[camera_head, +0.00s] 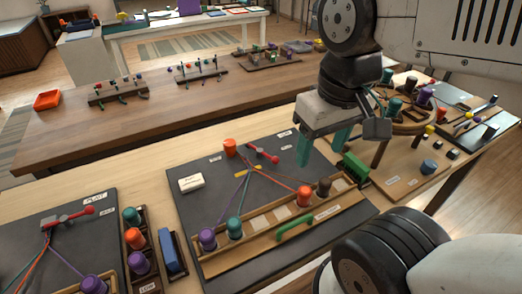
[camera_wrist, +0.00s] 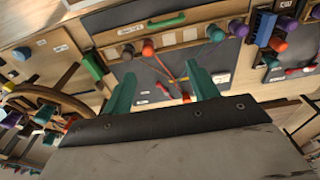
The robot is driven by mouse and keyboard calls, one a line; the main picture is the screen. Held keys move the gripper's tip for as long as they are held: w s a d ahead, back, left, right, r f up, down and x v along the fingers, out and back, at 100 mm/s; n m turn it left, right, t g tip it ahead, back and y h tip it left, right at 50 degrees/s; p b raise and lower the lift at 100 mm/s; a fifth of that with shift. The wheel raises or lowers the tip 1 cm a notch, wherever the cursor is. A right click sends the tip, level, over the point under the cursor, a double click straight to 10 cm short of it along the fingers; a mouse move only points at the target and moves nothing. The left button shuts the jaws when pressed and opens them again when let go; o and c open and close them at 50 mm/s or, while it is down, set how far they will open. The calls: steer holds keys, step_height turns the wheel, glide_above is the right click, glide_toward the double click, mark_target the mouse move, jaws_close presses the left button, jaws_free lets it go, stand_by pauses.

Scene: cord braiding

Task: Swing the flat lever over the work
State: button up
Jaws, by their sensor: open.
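A red-handled lever (camera_head: 262,152) lies at the back of the middle dark board (camera_head: 200,215), beside an orange peg (camera_head: 231,147). A second red-handled lever (camera_head: 75,215) lies on the left dark board (camera_head: 25,215), next to a small label that may read FLAT; it also shows in the wrist view (camera_wrist: 300,70). Coloured cords fan from the middle board's back to pegs along its wooden rail. My gripper (camera_head: 323,150) is open and empty above the right part of the middle board. Its two teal fingers also show in the wrist view (camera_wrist: 162,85), apart.
A green block (camera_head: 355,166) stands at the middle board's right edge, and a green handle (camera_head: 296,228) at its front. A rack with pegs (camera_head: 138,240) fills the gap between the boards. A round wooden stand (camera_head: 402,128) with pegs is on the right.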

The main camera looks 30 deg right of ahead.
steer(key=shift+c, duration=0.3)
steer(key=shift+c, duration=1.4)
steer(key=n+g+y, duration=0.2)
steer(key=n+g, duration=0.1)
steer(key=n, duration=0.3)
glide_toward(276, 157)
steer(key=f, duration=0.1)
steer(key=x, duration=0.8)
steer(key=shift+f, duration=0.1)
